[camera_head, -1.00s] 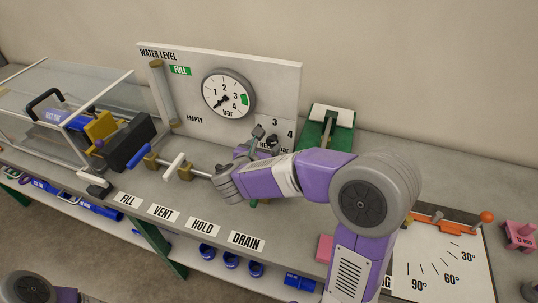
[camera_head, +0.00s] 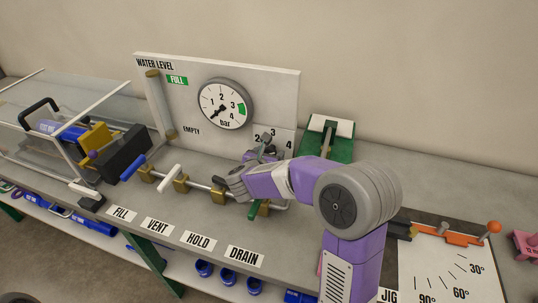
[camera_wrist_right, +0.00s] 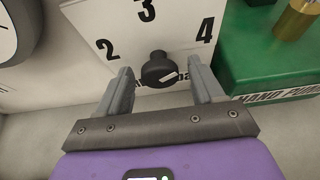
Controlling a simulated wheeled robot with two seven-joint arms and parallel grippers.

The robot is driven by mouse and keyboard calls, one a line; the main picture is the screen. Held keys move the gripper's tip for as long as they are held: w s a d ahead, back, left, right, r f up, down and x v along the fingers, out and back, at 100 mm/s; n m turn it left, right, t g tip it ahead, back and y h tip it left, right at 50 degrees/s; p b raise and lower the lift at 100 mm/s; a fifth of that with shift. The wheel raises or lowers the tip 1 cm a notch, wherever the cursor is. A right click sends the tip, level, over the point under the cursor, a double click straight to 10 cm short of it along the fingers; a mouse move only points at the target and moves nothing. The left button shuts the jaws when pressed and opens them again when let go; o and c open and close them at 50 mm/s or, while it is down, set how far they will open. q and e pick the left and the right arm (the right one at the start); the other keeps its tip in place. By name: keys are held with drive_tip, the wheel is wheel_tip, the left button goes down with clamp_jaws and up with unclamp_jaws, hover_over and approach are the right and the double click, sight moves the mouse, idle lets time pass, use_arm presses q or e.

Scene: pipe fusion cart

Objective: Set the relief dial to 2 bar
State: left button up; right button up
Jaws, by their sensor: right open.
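The relief dial is a black round knob (camera_wrist_right: 158,69) on a white panel with the numbers 2, 3 and 4 around it, in the right wrist view. Its pointer setting is not clear to me. My right gripper (camera_wrist_right: 164,76) is open, with one grey finger on each side of the knob and a gap visible on both sides. In the head view, my right gripper (camera_head: 264,152) is in front of the dial's scale (camera_head: 273,132), largely hiding the knob. My left gripper is not in view.
A pressure gauge (camera_head: 225,104) is on the white board (camera_head: 290,95), left of the dial. A green hand pump (camera_head: 338,148) stands close to the right. Valves with handles (camera_head: 170,178) line a pipe below the board. An angle jig (camera_head: 445,265) lies at the right.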

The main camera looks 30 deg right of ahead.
drive_tip(key=shift+c, duration=0.5)
drive_tip(key=c, duration=0.9)
drive_tip(key=shift+c, duration=0.2)
drive_tip(key=shift+g, duration=0.3)
drive_tip(key=shift+n+g+h+p, duration=0.5)
drive_tip(key=shift+n+h, duration=0.15)
drive_tip(key=shift+n, duration=0.5)
drive_tip(key=shift+n+g+h+p, duration=0.45)
drive_tip(key=shift+n+h, duration=0.2)
drive_tip(key=shift+n, duration=0.5)
drive_tip(key=o, duration=1)
